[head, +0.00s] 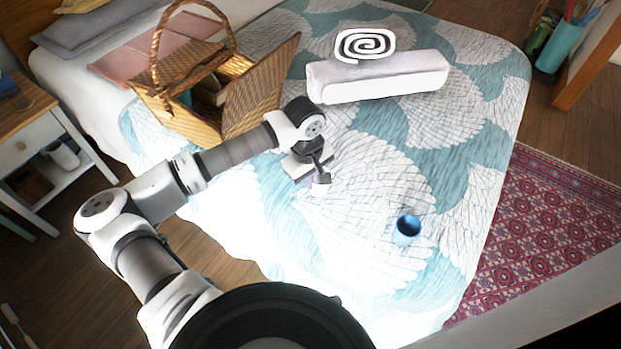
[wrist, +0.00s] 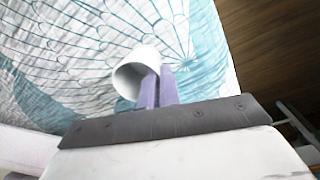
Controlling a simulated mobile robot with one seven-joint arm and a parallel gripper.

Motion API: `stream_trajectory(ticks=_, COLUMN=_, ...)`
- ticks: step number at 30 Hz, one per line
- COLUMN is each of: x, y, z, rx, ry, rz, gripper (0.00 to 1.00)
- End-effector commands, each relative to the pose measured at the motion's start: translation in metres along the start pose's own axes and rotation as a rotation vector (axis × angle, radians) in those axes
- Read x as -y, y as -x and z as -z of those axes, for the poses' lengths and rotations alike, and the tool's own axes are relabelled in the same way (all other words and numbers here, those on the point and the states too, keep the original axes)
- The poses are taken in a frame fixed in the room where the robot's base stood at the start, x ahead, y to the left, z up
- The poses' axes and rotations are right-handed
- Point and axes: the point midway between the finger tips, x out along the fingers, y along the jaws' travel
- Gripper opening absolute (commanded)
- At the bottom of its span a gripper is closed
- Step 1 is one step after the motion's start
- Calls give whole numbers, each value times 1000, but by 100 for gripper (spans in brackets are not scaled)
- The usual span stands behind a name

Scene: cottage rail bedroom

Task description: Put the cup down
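A white cup (wrist: 128,80) is at my gripper's fingertips in the wrist view, tilted with its open mouth toward the camera. My gripper (wrist: 158,80) has its two purple fingers close together on the right side of the cup's rim, pinching its wall. In the head view my gripper (head: 319,184) is over the middle of the bed; the cup is mostly lost there against the pale cover. I cannot tell whether the cup touches the bed. A blue cup (head: 407,230) stands apart on the bed, to the right and nearer the front.
The bed (head: 365,190) has a white and teal patterned cover, clear around the blue cup. An open wicker basket (head: 190,112) and a rolled white towel (head: 378,77) lie farther back. A side table (head: 22,115) stands left; a red rug (head: 545,230) lies right.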

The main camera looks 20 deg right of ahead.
Motion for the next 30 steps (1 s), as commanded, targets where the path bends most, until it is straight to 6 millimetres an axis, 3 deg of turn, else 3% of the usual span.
stream_trajectory(ticks=3, x=0, y=-9, z=0, rx=1, ry=-1, rz=-1, gripper=0)
stream_trajectory(ticks=15, x=1, y=-15, z=0, rx=-1, ry=-2, rz=-1, gripper=0)
stream_trajectory(ticks=21, x=1, y=-13, z=0, rx=-1, ry=-2, rz=-1, gripper=26)
stream_trajectory(ticks=30, x=0, y=-12, z=0, rx=0, ry=-1, rz=0, gripper=26)
